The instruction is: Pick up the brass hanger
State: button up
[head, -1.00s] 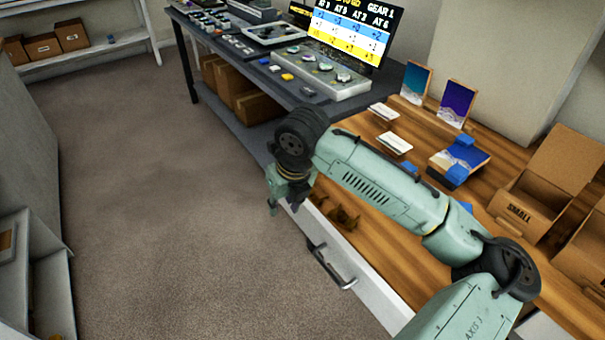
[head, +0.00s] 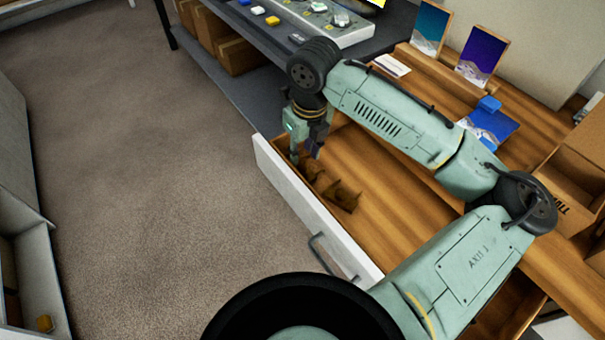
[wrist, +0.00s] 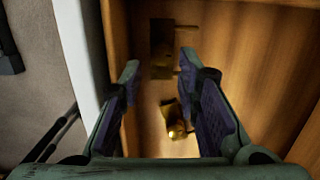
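Brass hangers lie on the wooden floor of an open drawer (head: 395,240). One brass hanger (head: 342,196) shows in the head view just right of my gripper (head: 303,154); brown metal beside the fingertips is partly hidden by them. In the wrist view, a dark, flat hanger (wrist: 162,48) with a thin peg lies beyond the fingertips. A shinier brass hanger (wrist: 174,118) lies between the fingers, closer to the palm in the picture. My gripper (wrist: 158,66) points down into the drawer at its far end. Its fingers are apart and I see nothing gripped.
The drawer's white front (head: 300,205) with its dark handle (head: 328,258) is close beside the gripper. The wooden bench holds framed pictures (head: 482,57), a blue-topped block (head: 490,125) and a cardboard box (head: 575,185). Grey carpet (head: 130,180) lies open on the left.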

aim_at(303, 165)
jog(key=f+b, duration=0.1)
jog(key=f, duration=0.1)
jog(key=f+b, duration=0.3)
jog(key=f, duration=0.1)
jog(key=shift+w+f+b, duration=0.25)
jog(key=shift+w+b, duration=0.05)
jog(key=shift+b, duration=0.05)
jog(key=shift+a+r, duration=0.1)
grip_shut()
